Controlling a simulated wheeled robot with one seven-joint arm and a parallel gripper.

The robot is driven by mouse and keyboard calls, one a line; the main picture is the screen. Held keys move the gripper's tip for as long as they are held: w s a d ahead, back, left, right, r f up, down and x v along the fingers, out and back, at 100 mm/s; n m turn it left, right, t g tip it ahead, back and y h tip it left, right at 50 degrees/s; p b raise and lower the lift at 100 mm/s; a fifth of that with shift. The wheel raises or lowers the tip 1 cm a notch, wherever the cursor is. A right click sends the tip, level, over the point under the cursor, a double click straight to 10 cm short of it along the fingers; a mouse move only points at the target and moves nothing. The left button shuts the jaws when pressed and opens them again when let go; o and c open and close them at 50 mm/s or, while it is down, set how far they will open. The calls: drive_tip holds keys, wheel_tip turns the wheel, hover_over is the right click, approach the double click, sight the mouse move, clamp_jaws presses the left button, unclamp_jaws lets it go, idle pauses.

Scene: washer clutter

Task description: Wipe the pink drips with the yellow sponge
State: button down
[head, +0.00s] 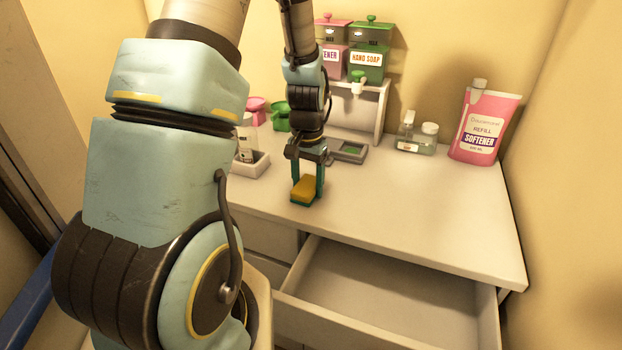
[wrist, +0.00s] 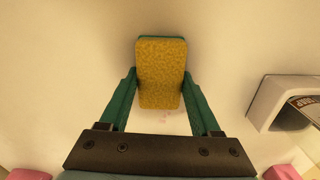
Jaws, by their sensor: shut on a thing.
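My gripper (head: 308,180) is shut on the yellow sponge (head: 305,187), at the left front part of the counter. In the wrist view the sponge (wrist: 162,72) sits between the two green fingers, its yellow face toward the camera and a green layer at its far edge. I cannot tell whether its underside touches the counter. Faint pink drips (wrist: 165,118) show on the pale counter just on the near side of the sponge in the wrist view. In the head view I cannot make the drips out.
An open, empty drawer (head: 390,295) juts out below the counter (head: 430,205). Pink and green dispensers (head: 367,57) stand on a shelf at the back. A grey drip tray (head: 347,152), small jars (head: 428,138) and a pink softener pouch (head: 484,125) stand behind. The counter's right front is clear.

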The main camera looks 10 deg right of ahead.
sight(306, 186)
drive_tip(key=shift+s+a, duration=0.35)
drive_tip(key=shift+s, duration=0.3)
drive_tip(key=shift+r, duration=0.15)
drive_tip(key=shift+r+p, duration=2.4)
drive_tip(key=shift+r, duration=0.5)
drive_tip(key=shift+r+p, duration=1.2)
drive_tip(key=shift+r, duration=0.35)
drive_tip(key=shift+w+f, duration=0.1)
drive_tip(key=shift+f, duration=0.05)
